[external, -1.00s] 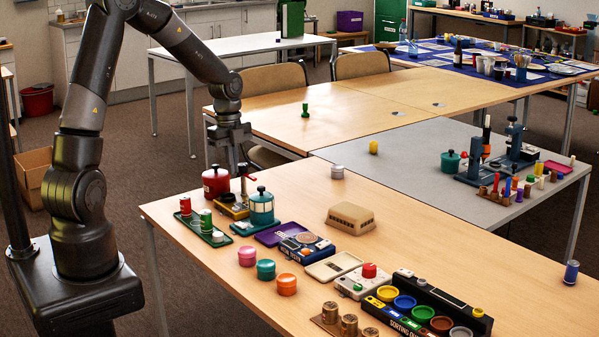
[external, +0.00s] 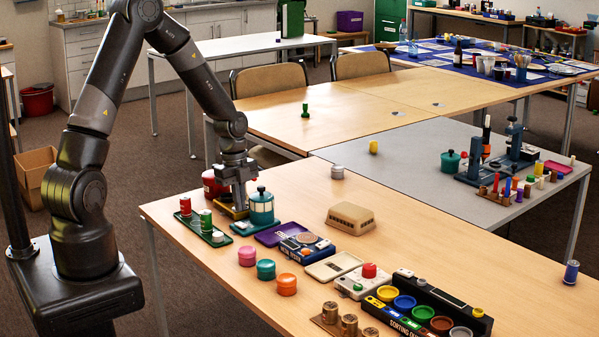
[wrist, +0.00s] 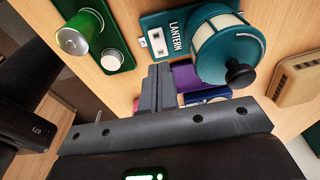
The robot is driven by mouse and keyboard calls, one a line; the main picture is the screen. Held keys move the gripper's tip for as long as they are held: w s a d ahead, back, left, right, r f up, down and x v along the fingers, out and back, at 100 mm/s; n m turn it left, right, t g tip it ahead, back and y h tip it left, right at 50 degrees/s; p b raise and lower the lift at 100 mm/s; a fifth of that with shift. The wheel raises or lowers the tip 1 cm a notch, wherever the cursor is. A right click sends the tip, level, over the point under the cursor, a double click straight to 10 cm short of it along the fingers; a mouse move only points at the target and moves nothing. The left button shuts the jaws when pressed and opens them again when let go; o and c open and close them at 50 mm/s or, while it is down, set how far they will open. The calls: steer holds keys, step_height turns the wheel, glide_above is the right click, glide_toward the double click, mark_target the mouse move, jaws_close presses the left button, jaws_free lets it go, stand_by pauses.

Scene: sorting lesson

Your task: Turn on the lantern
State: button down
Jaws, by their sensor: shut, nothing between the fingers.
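The lantern (external: 261,207) is a teal drum with pale windows and a black knob, standing upright near the table's left end. In the wrist view the lantern (wrist: 229,48) is right of centre, on a teal base lettered LANTERN. A small white switch plate (wrist: 157,42) sits on that base, left of the lettering. My gripper (external: 239,207) is low, just left of the lantern in the external view. In the wrist view my gripper (wrist: 157,68) has its fingers together and empty, with the tips just below the switch plate in the picture. I cannot tell whether they touch the base.
A red pot (external: 210,185) stands behind my gripper, partly hidden. A purple tray (external: 272,235) and a dark blue device (external: 306,246) are close in front. Bare table lies right of the beige box (external: 350,218).

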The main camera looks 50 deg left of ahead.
mark_target(242, 225)
steer(key=shift+d+f, duration=0.15)
steer(key=shift+f, duration=0.85)
steer(key=shift+d+f, duration=0.1)
steer(key=shift+f, duration=0.9)
steer(key=shift+d+f, duration=0.15)
steer(key=shift+a, duration=0.2)
steer(key=shift+a, duration=0.7)
